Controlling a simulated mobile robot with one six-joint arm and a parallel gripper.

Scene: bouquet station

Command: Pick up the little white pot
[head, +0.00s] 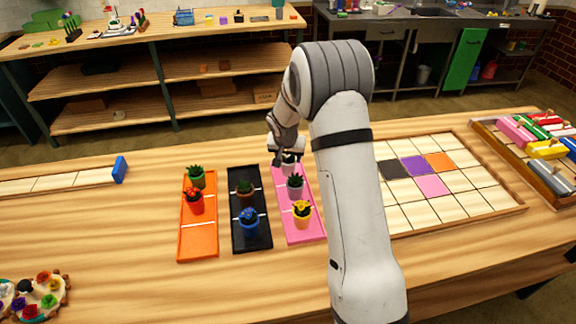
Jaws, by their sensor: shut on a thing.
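My gripper (287,152) points down at the far end of the pink tray (288,230), left of my arm. It is shut on the little white pot (289,167), whose top is partly hidden by the fingers. I cannot tell whether the pot touches the tray or is just above it. A pale pink or lilac pot (295,193) with a dark green plant stands just in front of it on the same tray. A yellow pot (302,221) with a yellow flower stands nearer me.
Left of the pink tray, a black tray (249,206) holds a brown pot and a blue pot (249,227). An orange tray (198,241) holds a green pot and a red pot (194,208). A tiled board (402,216) lies right of my arm.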

